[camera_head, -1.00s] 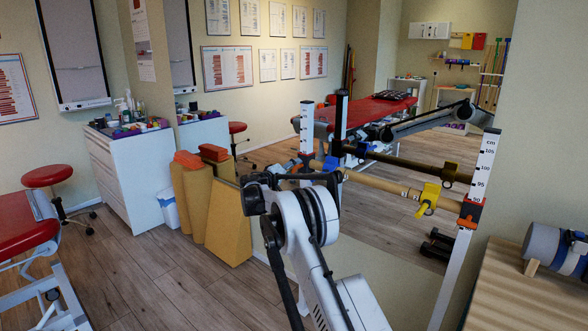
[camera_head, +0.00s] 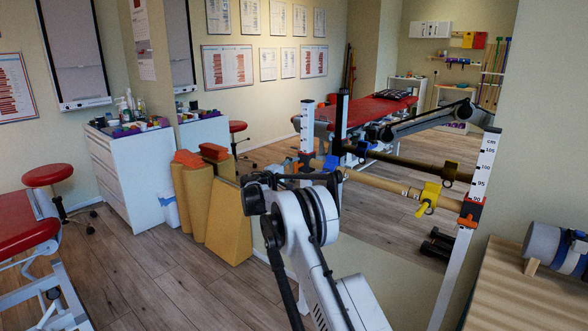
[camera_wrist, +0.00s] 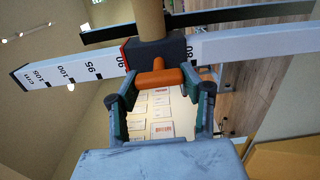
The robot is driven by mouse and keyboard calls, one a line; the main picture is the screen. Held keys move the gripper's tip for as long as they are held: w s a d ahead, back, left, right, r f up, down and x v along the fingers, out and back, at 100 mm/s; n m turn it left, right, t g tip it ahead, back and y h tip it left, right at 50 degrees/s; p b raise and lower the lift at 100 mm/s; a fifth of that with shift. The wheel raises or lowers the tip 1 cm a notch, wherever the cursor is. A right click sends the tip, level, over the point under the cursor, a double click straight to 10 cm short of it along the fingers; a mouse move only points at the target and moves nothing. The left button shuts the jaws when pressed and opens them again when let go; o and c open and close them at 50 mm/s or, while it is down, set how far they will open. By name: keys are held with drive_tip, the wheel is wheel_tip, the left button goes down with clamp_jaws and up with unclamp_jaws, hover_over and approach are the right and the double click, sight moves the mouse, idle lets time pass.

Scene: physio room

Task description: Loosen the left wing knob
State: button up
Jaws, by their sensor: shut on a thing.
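The left wing knob (camera_wrist: 158,77) is an orange T-shaped piece on a dark clamp block (camera_wrist: 150,54) in the wrist view. The block sits on a white post with a number scale (camera_wrist: 75,73), and a wooden bar (camera_wrist: 150,18) meets the block. My gripper (camera_wrist: 160,82) has its two fingers on either side of the knob, shut on the ends of its wings. In the head view, my own arm hides the knob and most of my gripper. The left post (camera_head: 307,130) shows there beyond my arm.
The wooden bar runs right to another post (camera_head: 485,165) with a red-orange clamp (camera_head: 470,212) and carries a yellow clamp (camera_head: 428,198). A mirror behind repeats the bar. Yellow foam wedges (camera_head: 230,220) stand left of my arm. A wooden bench (camera_head: 510,300) is at right.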

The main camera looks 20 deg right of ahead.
drive_tip(key=o, duration=1.2)
drive_tip(key=v, duration=1.2)
drive_tip(key=shift+r, duration=0.1)
